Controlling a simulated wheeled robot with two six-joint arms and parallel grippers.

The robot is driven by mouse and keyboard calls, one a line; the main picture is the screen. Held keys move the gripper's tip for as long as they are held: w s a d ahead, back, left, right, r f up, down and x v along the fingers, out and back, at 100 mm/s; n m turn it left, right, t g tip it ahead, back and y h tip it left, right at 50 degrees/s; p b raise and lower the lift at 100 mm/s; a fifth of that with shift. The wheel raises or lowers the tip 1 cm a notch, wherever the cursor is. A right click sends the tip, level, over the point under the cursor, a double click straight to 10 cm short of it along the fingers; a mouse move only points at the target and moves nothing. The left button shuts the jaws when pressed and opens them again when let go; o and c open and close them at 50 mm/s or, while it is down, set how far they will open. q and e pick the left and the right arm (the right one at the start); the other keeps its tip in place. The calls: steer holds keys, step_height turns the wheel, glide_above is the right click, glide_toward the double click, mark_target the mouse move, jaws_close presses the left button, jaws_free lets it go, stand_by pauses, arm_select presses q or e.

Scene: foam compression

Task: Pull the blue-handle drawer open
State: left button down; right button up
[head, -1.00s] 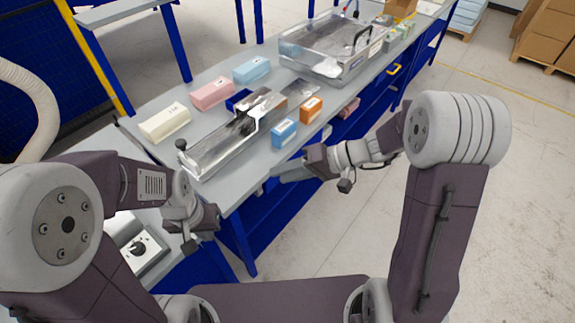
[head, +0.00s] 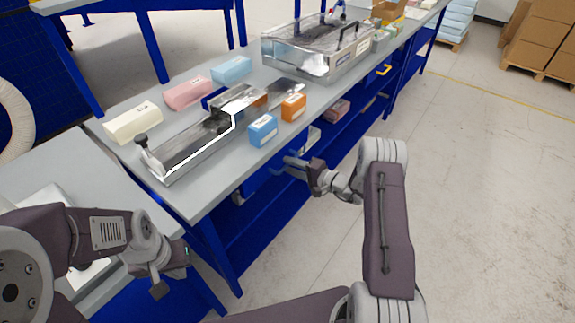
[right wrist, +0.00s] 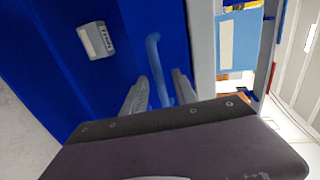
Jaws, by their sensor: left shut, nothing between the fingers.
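The blue handle (right wrist: 156,65) is a curved bar on a dark blue drawer front (right wrist: 125,22) in the right wrist view. My right gripper (right wrist: 158,88) is open, with one finger to each side of the handle's lower part. I cannot tell whether the fingers touch it. In the head view my right gripper (head: 292,163) is at the bench's front, below the tabletop; the handle there is hard to make out. My left gripper (head: 172,262) is shut and empty, low at the left, away from the drawer.
A grey workbench (head: 205,190) carries a metal fixture (head: 190,145), a blue box (head: 263,130), an orange box (head: 293,107) and a clear-walled machine (head: 315,50). A yellow handle (head: 384,69) is farther along the front. The floor (head: 470,170) at right is clear.

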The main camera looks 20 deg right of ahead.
steer(key=shift+x, duration=1)
jaws_close()
stand_by(0.7)
